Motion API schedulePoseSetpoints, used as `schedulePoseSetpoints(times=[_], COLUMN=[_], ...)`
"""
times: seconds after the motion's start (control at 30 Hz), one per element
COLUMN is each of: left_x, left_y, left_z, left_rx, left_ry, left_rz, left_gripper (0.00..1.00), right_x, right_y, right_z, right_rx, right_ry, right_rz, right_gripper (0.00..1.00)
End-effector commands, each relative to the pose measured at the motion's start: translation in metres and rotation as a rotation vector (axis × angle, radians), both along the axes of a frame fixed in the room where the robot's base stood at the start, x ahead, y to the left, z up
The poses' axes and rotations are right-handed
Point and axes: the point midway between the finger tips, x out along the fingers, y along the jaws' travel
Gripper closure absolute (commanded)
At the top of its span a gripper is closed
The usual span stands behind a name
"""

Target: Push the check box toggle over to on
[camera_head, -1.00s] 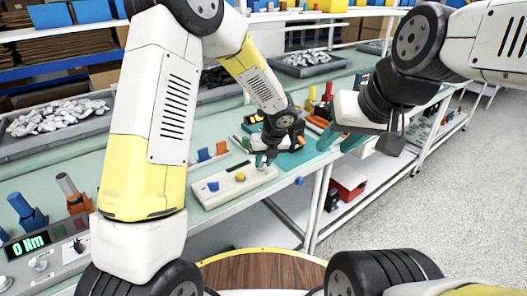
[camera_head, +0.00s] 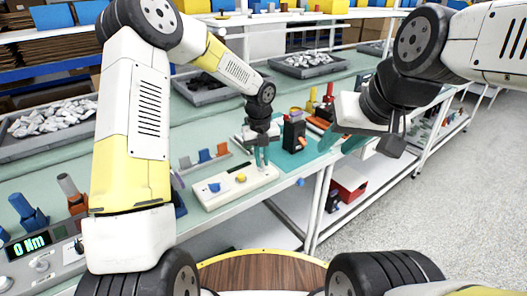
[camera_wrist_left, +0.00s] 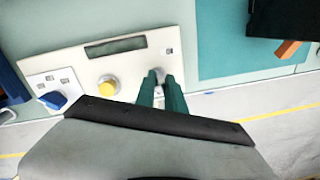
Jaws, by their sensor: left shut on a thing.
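The check box (camera_head: 215,195) is a white panel on the bench with a blue knob (camera_head: 213,187), a yellow button (camera_head: 240,178) and a small grey toggle at its right end. In the left wrist view, the toggle (camera_wrist_left: 160,73) shows between the teal fingertips of my left gripper (camera_wrist_left: 160,80). My left gripper (camera_head: 262,162) is shut on it, hiding most of it, so its lean cannot be told. My right gripper (camera_head: 337,146) hangs over the bench's front edge to the right, away from the box; its opening is unclear.
A black breaker with an orange lever (camera_head: 294,135) stands on a teal mat just right of my left gripper. A rack of blue and orange pieces (camera_head: 204,156) lies behind the box. A meter reading 0 Nm (camera_head: 30,246) is at front left.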

Motion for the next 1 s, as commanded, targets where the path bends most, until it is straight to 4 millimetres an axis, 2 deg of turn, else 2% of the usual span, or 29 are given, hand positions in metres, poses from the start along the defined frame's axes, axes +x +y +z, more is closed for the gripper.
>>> schedulePoseSetpoints(times=[0.5,1.0], left_x=[0.015,0.018], left_y=[0.011,0.013], left_z=[-0.004,-0.006], left_rx=[-0.238,-0.306], left_ry=[0.324,0.42], left_rz=[0.002,0.0], left_gripper=[1.0,1.0], right_x=[0.0,0.0], right_y=[0.0,0.0], right_z=[0.0,0.0], right_rx=[0.0,0.0], right_ry=[0.0,0.0], right_rz=[0.0,0.0], right_gripper=[0.65,0.65])
